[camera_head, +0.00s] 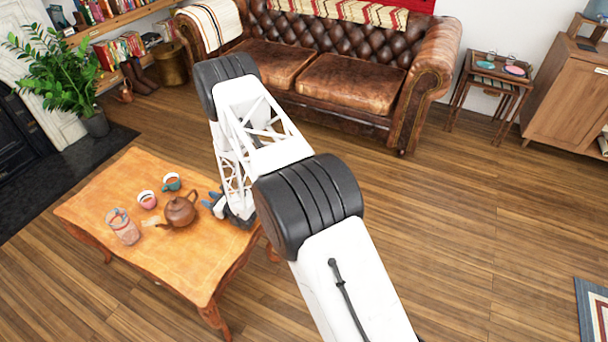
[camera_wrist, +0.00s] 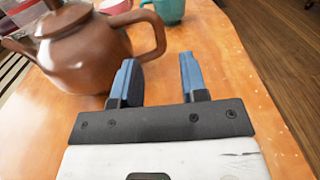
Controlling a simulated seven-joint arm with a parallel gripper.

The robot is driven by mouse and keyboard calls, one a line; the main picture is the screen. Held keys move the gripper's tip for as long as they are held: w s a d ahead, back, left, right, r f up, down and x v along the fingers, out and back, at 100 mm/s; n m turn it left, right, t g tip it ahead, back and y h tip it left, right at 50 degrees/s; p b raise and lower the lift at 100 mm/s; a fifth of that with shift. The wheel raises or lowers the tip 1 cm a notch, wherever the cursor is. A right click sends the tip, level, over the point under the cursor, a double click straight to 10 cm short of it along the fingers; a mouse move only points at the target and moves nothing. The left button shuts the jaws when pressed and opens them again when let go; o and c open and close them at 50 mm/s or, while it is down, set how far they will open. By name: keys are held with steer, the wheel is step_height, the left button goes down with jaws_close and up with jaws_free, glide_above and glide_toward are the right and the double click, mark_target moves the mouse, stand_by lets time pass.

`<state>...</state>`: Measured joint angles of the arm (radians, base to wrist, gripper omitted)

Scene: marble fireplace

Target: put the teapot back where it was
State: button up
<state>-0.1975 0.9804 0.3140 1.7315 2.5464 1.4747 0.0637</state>
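The brown teapot (camera_head: 180,211) stands upright on the orange-brown wooden coffee table (camera_head: 190,268), near its right side. In the wrist view the teapot (camera_wrist: 82,52) fills the upper left, with its looped handle towards my gripper. My gripper (camera_head: 209,199) is just right of the teapot, low over the table. In the wrist view my gripper (camera_wrist: 158,62) has two blue fingers spread apart with only tabletop visible between them. The handle lies beyond the left fingertip and partly ahead of the gap; I cannot tell whether they touch. Nothing is held.
A pinkish cup (camera_head: 147,201) and a teal cup (camera_head: 172,183) stand behind the teapot. A clear jar (camera_head: 123,227) with pinkish contents stands left of it. The table's front is clear. A leather sofa (camera_head: 350,82) and potted plant (camera_head: 55,80) are farther back.

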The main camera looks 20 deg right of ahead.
steer(key=s+r+n+g+y, duration=0.1)
steer(key=s+r+n+g, duration=0.25)
steer(key=r, duration=0.65)
steer(key=s+r+n+g+y, duration=0.1)
steer(key=s+r+n+g, duration=0.2)
steer(key=r, duration=0.8)
steer(key=s+r+n+g+y, duration=0.1)
steer(key=s+r+n+g, duration=0.2)
steer(key=r, duration=0.7)
steer(key=s+d+r+n+g+h, duration=0.1)
steer(key=s+d+r+n+g, duration=0.2)
steer(key=s+r+n, duration=0.45)
steer(key=s+d+r+n+g+h, duration=0.2)
steer(key=s+d+r+n+h, duration=0.35)
steer(key=s+r, duration=0.95)
steer(key=s+d+r+n+t+h, duration=0.2)
steer(key=s+d+r+h, duration=0.1)
steer(key=s+d, duration=0.6)
steer(key=s+d+r+n+t+h, duration=0.2)
steer(key=s+d+h, duration=0.4)
steer(key=s+d, duration=0.4)
steer(key=s+r, duration=0.1)
steer(key=s, duration=0.3)
steer(key=shift+s, duration=0.25)
steer(key=shift+h, duration=0.25)
